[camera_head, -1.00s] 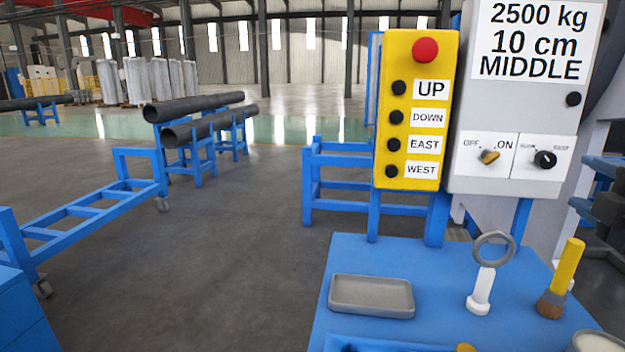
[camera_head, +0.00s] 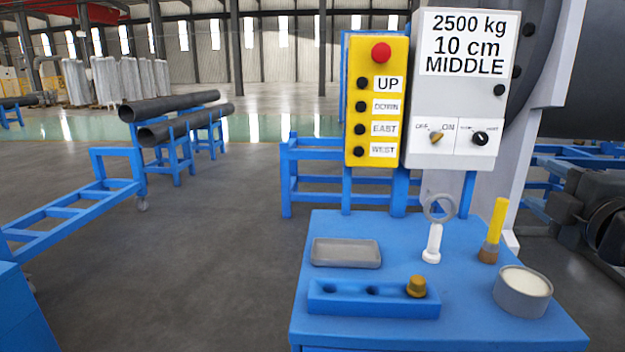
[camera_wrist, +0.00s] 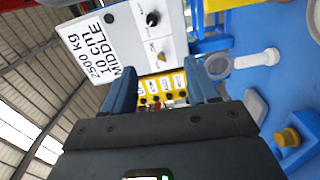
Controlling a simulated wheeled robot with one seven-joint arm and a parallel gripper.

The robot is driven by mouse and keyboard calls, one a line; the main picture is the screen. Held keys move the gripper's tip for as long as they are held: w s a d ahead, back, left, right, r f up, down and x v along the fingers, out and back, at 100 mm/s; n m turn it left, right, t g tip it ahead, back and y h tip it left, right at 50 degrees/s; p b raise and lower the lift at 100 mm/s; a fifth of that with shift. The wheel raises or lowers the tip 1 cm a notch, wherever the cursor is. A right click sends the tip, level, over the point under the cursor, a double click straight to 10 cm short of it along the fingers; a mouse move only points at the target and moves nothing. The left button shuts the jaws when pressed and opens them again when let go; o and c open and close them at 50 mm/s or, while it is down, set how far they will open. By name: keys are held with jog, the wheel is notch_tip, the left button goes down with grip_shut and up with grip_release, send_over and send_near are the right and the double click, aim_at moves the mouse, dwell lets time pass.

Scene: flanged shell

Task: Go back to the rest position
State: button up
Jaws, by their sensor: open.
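My gripper (camera_wrist: 160,92) shows only in the wrist view, with its two blue fingers apart and nothing between them. It points toward the yellow button box (camera_wrist: 163,84) and the grey control box (camera_wrist: 140,40), apart from both as far as I can tell. In the head view no part of my gripper shows. There the yellow box (camera_head: 376,100) has a red button and UP, DOWN, EAST and WEST labels. The grey box (camera_head: 452,95) beside it reads 2500 kg, 10 cm, MIDDLE, and has an OFF/ON switch (camera_head: 436,137) and a black knob (camera_head: 480,138).
The blue table (camera_head: 440,333) holds a grey tray (camera_head: 346,253), a blue block with holes (camera_head: 340,300) and a brass plug (camera_head: 416,287), a white-handled ring (camera_head: 432,243), a yellow brush (camera_head: 495,225) and a round tin (camera_head: 522,292). Blue racks with dark pipes (camera_head: 185,125) stand left. Floor between is clear.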

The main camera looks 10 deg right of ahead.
jog(key=s+a+f+m+g+y+p, duration=0.1)
jog(key=s+a+f+m, duration=0.3)
jog(key=s+a+f, duration=0.4)
jog(key=s+a+f+m+y+p, duration=0.1)
jog(key=s+a+f+m, duration=0.5)
jog(key=f, duration=0.4)
jog(key=s+a+m+y+p, duration=0.1)
jog(key=s+a, duration=0.3)
jog(key=s, duration=0.8)
jog(key=s+a+f+m+g+y+p, duration=0.1)
jog(key=s+a+m+y, duration=0.1)
jog(key=s, duration=1)
jog(key=shift+s+a+m+g, duration=0.35)
jog(key=shift+a+m, duration=0.25)
jog(key=shift+a, duration=0.45)
jog(key=shift+f, duration=0.15)
jog(key=shift+c, duration=0.4)
